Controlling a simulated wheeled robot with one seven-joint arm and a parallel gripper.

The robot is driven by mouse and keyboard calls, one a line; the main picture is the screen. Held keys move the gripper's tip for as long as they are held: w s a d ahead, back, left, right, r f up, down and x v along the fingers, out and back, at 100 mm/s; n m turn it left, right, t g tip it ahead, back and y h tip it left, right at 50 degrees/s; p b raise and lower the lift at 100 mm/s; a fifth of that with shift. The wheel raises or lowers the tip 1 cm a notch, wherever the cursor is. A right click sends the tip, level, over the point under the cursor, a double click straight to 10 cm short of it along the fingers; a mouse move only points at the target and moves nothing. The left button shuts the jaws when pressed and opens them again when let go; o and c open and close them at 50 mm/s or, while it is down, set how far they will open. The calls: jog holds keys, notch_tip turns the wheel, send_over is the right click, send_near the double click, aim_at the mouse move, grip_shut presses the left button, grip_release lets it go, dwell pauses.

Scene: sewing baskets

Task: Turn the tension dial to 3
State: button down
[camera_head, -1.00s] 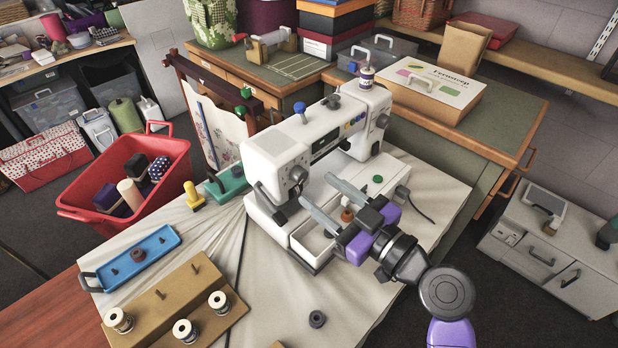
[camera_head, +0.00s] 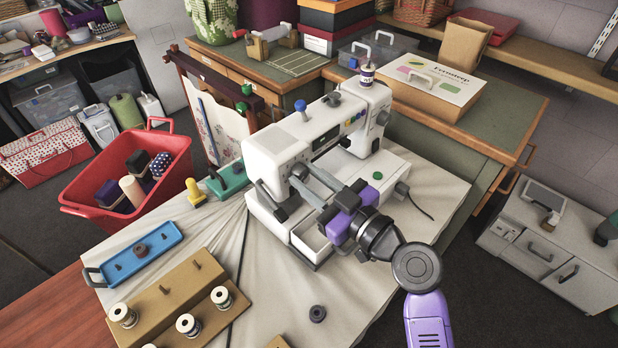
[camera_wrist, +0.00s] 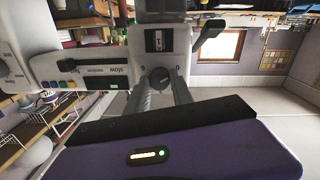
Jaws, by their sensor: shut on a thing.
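The white sewing machine (camera_head: 270,145) stands on the cloth-covered table. Its dark round tension dial (camera_wrist: 160,77) shows in the wrist view on the white front face, between the tips of my grey fingers. My gripper (camera_head: 299,177), with purple and black parts, reaches the left end of the machine's head. It also shows in the wrist view (camera_wrist: 161,88), where it is shut on the dial. In the head view the fingers hide the dial. Its number marks and setting are too small to read.
A dark lever (camera_wrist: 210,32) sticks out near the dial. A blue tray (camera_head: 165,238) with pegs and a brown wooden stand (camera_head: 205,290) with white spools are at the left. A red basket (camera_head: 90,185) is beyond. The cloth's front is mostly clear.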

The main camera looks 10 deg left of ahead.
jog(key=shift+m, duration=0.3)
jog(key=m, duration=0.2)
jog(key=shift+m, duration=0.4)
jog(key=m+p, duration=0.1)
jog(key=m, duration=0.2)
jog(key=shift+r+m, duration=0.1)
jog(key=shift+m, duration=0.2)
jog(key=m+p, duration=0.1)
jog(key=m, duration=0.2)
jog(key=shift+m, duration=0.3)
jog(key=m+p, duration=0.2)
jog(key=m, duration=0.1)
jog(key=shift+r+g, duration=0.1)
jog(key=shift+g, duration=0.3)
jog(key=m+p, duration=0.2)
jog(key=m, duration=0.3)
jog(key=shift+p, duration=0.4)
jog(key=shift+d+m+g+p, duration=0.1)
jog(key=shift+m+g+p, duration=0.2)
jog(key=shift+m+p, duration=1.25)
jog(key=shift+w+m+b, duration=0.1)
jog(key=shift+m+b, duration=0.45)
jog(key=shift+m, duration=0.2)
jog(key=shift+f, duration=0.2)
